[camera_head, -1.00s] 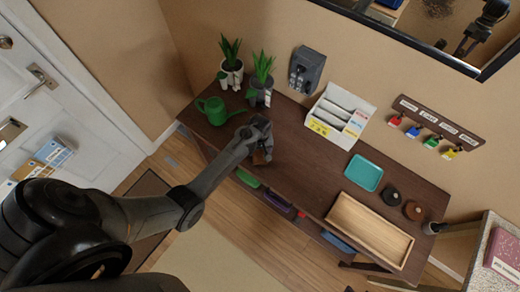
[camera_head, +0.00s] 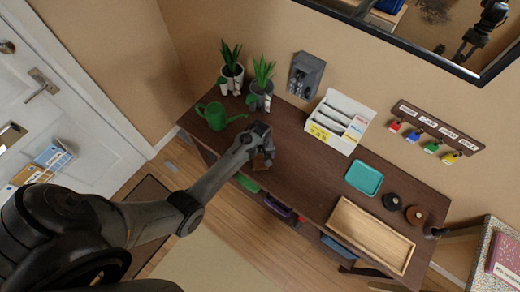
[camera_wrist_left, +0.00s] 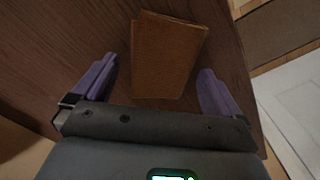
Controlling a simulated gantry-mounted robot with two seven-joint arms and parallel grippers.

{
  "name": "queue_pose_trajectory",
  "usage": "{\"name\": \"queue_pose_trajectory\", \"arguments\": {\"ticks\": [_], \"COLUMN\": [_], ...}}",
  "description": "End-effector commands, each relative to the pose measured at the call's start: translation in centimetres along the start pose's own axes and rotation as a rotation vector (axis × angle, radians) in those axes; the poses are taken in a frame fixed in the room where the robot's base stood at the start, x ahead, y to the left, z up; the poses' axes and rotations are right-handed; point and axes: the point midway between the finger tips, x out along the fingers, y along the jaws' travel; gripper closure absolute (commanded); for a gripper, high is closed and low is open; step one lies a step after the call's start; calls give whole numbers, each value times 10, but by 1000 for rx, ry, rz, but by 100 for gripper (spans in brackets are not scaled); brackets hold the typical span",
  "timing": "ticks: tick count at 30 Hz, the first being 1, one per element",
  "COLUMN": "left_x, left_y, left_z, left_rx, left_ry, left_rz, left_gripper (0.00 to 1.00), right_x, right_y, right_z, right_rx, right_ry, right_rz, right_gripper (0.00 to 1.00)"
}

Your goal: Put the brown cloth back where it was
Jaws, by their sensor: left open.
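The brown cloth (camera_wrist_left: 166,55) lies folded on the dark wooden table top in the left wrist view. It is a small upright rectangle seen from above, near the table's edge. My left gripper (camera_wrist_left: 155,85) is open, with one purple finger on each side of the cloth and a gap to each. In the head view my left gripper (camera_head: 262,158) is over the table's front left part, and only a bit of the cloth shows below it. I cannot tell whether the fingers touch the table. My right gripper is not clearly in view.
The table (camera_head: 300,175) holds a green watering can (camera_head: 216,116), two potted plants, a white organizer (camera_head: 340,122), a teal tray (camera_head: 364,175), two round dark items and a wooden tray (camera_head: 370,235). Colored items sit on a shelf below. The table middle is clear.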

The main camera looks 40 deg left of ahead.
Motion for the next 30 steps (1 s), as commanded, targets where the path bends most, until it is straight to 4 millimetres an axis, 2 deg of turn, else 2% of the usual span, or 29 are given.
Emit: {"name": "queue_pose_trajectory", "arguments": {"ticks": [5, 18, 24, 30], "left_x": [-21, -96, -114, -116], "left_y": [1, 1, 0, -11], "left_z": [0, -1, 0, 10], "left_rx": [-1, -1, 0, 68], "left_ry": [2, 2, 0, 28], "left_rz": [3, 2, 0, 0], "left_gripper": [1, 1, 1, 1], "right_x": [-2, -3, -3, -3], "right_y": [-1, -1, 0, 1], "right_z": [-1, -1, -1, 0], "right_rx": [4, 3, -2, -5], "right_ry": [0, 0, -1, -1], "right_rz": [-3, -3, 1, 4], "right_gripper": [67, 67, 67, 67]}}
